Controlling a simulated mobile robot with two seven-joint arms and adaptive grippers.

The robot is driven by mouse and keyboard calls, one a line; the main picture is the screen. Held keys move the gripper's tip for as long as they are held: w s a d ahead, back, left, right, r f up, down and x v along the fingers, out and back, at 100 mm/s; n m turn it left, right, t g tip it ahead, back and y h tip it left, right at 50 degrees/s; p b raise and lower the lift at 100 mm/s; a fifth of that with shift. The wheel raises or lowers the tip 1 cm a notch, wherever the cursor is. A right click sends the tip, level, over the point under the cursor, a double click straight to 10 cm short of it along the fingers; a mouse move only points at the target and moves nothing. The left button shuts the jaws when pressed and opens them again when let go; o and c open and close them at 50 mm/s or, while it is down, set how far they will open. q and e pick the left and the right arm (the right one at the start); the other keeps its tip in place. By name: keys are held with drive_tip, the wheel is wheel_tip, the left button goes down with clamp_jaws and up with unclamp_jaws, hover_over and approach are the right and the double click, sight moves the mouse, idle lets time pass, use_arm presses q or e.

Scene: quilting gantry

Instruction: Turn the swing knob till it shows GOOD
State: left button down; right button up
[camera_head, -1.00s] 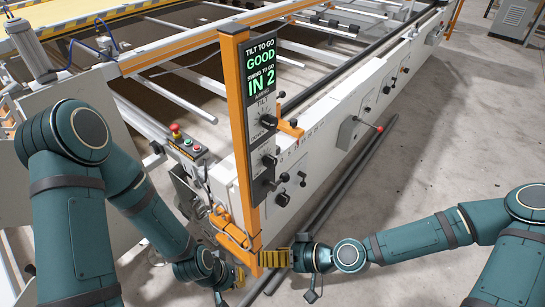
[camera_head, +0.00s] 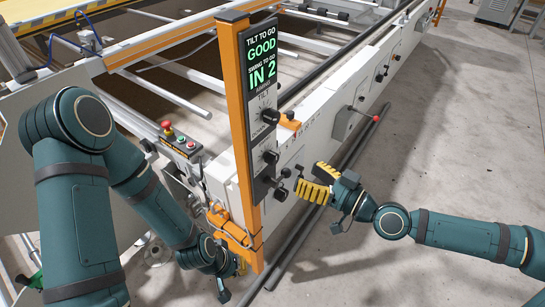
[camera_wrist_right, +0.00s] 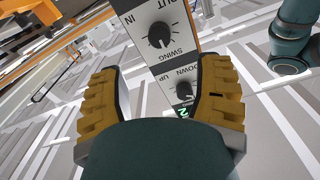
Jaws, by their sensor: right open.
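The control panel on the orange post (camera_head: 241,130) has a display (camera_head: 262,58) that reads TILT TO GO GOOD and SWING TO GO IN 2. The tilt knob (camera_head: 270,116) is below the display. The swing knob (camera_head: 270,157) is under it. In the right wrist view the swing knob (camera_wrist_right: 160,35) lies ahead, between IN and OUT marks, with the tilt knob (camera_wrist_right: 185,90) nearer the bottom. My right gripper (camera_head: 312,182) is open and empty, right of the panel and apart from it. My left gripper (camera_head: 239,266) is low by the post's foot; its fingers are mostly hidden.
A red emergency button and other buttons (camera_head: 182,142) sit left of the post. The long white machine rail (camera_head: 330,112) carries more knobs and a red-tipped lever (camera_head: 375,119). Dark bars (camera_head: 290,245) lie on the floor. Open concrete floor lies to the right.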

sight(276, 160)
drive_tip(key=b+x, duration=0.1)
drive_tip(key=x, duration=0.9)
drive_tip(key=shift+w+a, duration=0.15)
drive_tip(key=shift+a, duration=0.15)
clamp_jaws()
